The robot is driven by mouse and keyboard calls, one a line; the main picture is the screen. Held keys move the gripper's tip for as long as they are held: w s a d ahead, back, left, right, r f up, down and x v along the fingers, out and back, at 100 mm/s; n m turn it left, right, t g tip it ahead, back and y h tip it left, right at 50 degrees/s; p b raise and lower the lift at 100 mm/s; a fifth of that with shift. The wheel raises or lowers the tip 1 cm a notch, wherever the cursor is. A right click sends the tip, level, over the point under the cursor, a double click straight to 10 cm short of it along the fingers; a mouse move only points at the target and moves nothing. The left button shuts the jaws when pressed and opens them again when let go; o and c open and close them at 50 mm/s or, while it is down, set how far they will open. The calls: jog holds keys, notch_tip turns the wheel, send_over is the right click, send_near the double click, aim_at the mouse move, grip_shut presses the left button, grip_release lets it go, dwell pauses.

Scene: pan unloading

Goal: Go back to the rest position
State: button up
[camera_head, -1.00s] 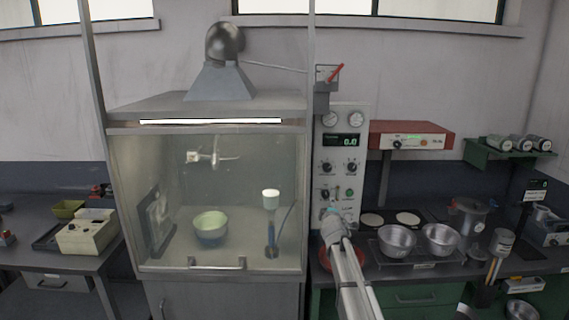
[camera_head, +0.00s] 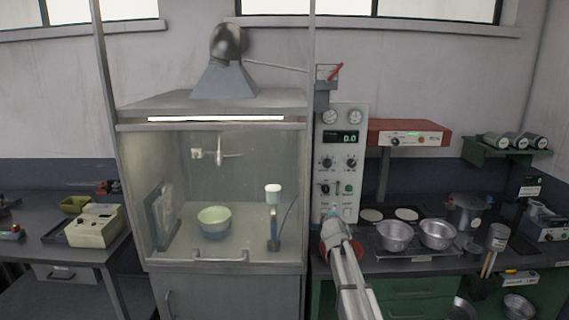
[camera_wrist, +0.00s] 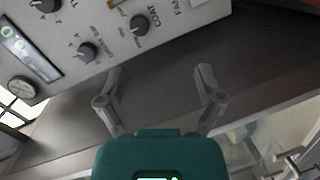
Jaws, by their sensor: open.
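My gripper (camera_wrist: 160,85) shows in the wrist view with its two fingers spread wide apart and nothing between them. The fingers are over a dark worktop, with a control panel beyond them. In the head view my arm reaches up from the bottom edge toward the front of the control panel (camera_head: 339,150). The fingertips are too small to make out there. Two metal pans (camera_head: 396,236) and (camera_head: 436,234) sit on a rack to the right of my arm.
A fume hood (camera_head: 150,262) with a green-and-blue bowl (camera_head: 214,222) and a blue stand (camera_head: 273,225) inside is left of my arm. A red bowl (camera_head: 326,250) is beside my arm. A red-topped unit (camera_head: 409,134) is above the pans.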

jog(key=s+f+m+g, duration=0.4)
jog(key=s+f+g, duration=0.1)
jog(key=s, duration=0.9)
jog(key=s+f+m+g+y, duration=0.1)
jog(key=s+f+m+g, duration=0.3)
jog(key=s, duration=1.1)
jog(key=s+f+m+g, duration=0.5)
jog(key=s+f+g, duration=0.1)
jog(key=s, duration=0.8)
jog(key=shift+s+a+g, duration=0.25)
jog(key=shift+a+g, duration=0.05)
jog(key=shift+g, duration=0.2)
